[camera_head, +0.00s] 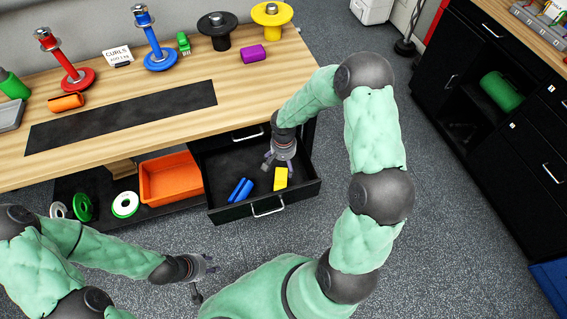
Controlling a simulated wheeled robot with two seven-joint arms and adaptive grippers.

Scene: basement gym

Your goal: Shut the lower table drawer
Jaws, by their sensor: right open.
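The lower table drawer (220,213) is pulled out from under the wooden table, with its black front and silver handle (268,208) facing me. A blue item (240,190) and a yellow block (281,179) lie inside it. My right gripper (277,166) points down over the drawer's inside, behind the front panel and close to the yellow block. It is open and holds nothing; I cannot tell whether it touches the drawer. My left gripper (207,276) is low in front of the table, left of the drawer front and apart from it, with its fingers spread and empty.
An upper drawer handle (248,135) sits flush under the tabletop (240,90). An orange bin (170,180) and weight plates (125,204) sit on the shelf left of the drawer. Grey floor (450,240) is clear to the right, before black cabinets (515,165).

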